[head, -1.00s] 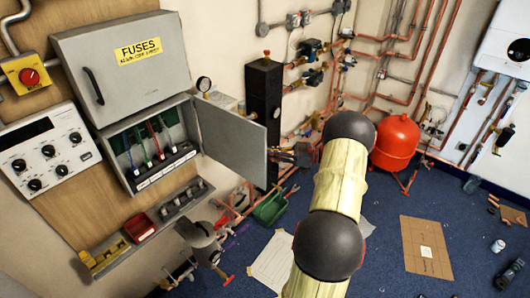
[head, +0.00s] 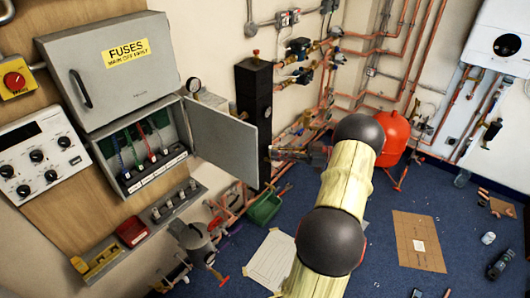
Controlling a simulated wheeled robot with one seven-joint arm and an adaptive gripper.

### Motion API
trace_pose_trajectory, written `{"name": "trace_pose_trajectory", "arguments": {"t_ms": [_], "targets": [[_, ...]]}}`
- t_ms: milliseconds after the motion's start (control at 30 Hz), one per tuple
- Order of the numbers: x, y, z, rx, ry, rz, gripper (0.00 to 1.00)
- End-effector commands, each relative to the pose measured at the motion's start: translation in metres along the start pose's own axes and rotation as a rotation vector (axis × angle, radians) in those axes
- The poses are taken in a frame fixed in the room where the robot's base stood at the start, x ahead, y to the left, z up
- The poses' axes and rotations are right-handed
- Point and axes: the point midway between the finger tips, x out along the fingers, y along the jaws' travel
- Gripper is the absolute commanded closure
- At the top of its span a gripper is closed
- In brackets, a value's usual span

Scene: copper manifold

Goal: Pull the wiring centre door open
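The wiring centre (head: 128,182) is the grey box under the fuse box, with coloured wires and a row of terminals inside. Its grey door (head: 222,142) is hinged on the box's right side and stands wide open, swung out to the right.
A closed fuse box (head: 112,68) is above the wiring centre. A black column (head: 254,100) and copper pipes are behind the door. A red vessel (head: 393,138) stands right of my arm. A green tray (head: 265,208) and cardboard (head: 418,241) lie on the blue floor.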

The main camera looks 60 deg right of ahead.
Motion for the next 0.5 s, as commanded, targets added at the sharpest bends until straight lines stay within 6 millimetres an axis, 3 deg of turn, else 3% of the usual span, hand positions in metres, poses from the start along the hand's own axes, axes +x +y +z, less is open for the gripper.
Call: {"name": "trace_pose_trajectory", "arguments": {"t_ms": [200,500], "targets": [[-0.030,0.000,0.001,0.000,0.000,0.001,0.86],[-0.038,0.000,0.000,0.001,-0.001,0.000,0.86]]}}
